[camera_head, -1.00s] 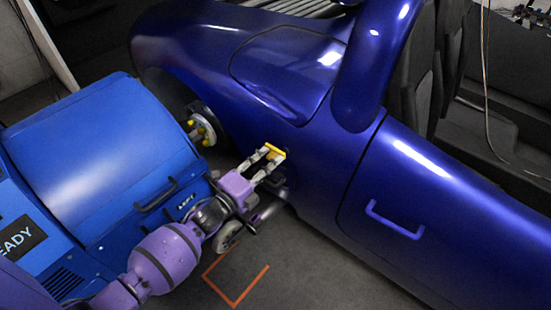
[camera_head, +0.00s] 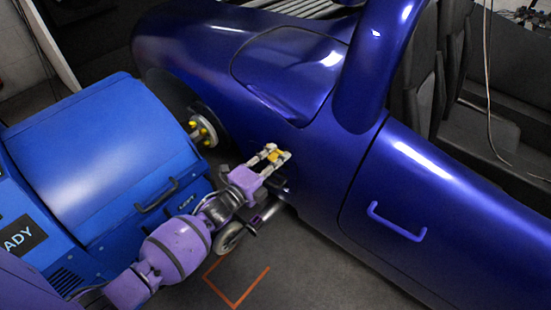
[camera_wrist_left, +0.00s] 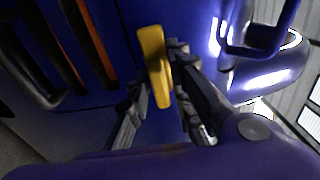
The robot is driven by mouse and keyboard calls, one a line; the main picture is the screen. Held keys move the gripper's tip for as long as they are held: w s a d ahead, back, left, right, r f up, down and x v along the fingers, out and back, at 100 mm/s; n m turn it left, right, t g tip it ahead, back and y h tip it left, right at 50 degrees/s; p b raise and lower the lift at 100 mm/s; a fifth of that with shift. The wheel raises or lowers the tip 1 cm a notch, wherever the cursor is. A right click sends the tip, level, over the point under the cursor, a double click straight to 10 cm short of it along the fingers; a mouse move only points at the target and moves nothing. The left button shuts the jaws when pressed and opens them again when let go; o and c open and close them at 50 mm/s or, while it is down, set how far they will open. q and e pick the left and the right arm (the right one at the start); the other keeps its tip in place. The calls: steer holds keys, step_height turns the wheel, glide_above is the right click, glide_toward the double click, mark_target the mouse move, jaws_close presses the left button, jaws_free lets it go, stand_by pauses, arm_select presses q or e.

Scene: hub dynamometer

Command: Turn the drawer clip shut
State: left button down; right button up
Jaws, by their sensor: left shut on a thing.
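The yellow clip (camera_head: 275,156) shows between the fingertips of my left gripper (camera_head: 274,159) in the head view, close to the blue car body. In the left wrist view the clip (camera_wrist_left: 154,68) is a short yellow bar standing nearly upright, tilted slightly. My left gripper (camera_wrist_left: 155,92) is shut on it, with one finger on each side. Part of the clip's lower end lies between the fingers. The drawer itself cannot be told apart clearly; a dark blue face lies behind the clip in the wrist view. My right gripper is in neither view.
The blue machine (camera_head: 100,150) with a dark handle (camera_head: 156,194) stands left of my arm. The car body (camera_head: 330,165) is close at the right. A wheel hub (camera_head: 203,130) with yellow nuts sits beyond the gripper. Floor with an orange corner mark (camera_head: 238,290) is open below.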

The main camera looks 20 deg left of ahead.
arm_select(q)
steer(key=shift+n, duration=0.3)
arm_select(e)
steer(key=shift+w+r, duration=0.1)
arm_select(q)
steer(key=shift+n+p, duration=0.3)
steer(key=shift+n, duration=0.6)
steer(key=n, duration=0.2)
steer(key=shift+f+n+p, duration=0.15)
steer(key=shift+n+p, duration=0.15)
steer(key=n, duration=0.3)
steer(key=shift+d+f+n+p, duration=0.1)
steer(key=shift+n+p, duration=0.2)
steer(key=shift+n, duration=0.1)
steer(key=n, duration=0.2)
steer(key=shift+d+n, duration=0.1)
steer(key=shift+n, duration=0.3)
steer(key=n, duration=0.3)
steer(key=shift+s+f+p, duration=0.1)
steer(key=shift+p, duration=0.2)
steer(key=shift+d+n, duration=0.15)
steer(key=shift+n, duration=1.45)
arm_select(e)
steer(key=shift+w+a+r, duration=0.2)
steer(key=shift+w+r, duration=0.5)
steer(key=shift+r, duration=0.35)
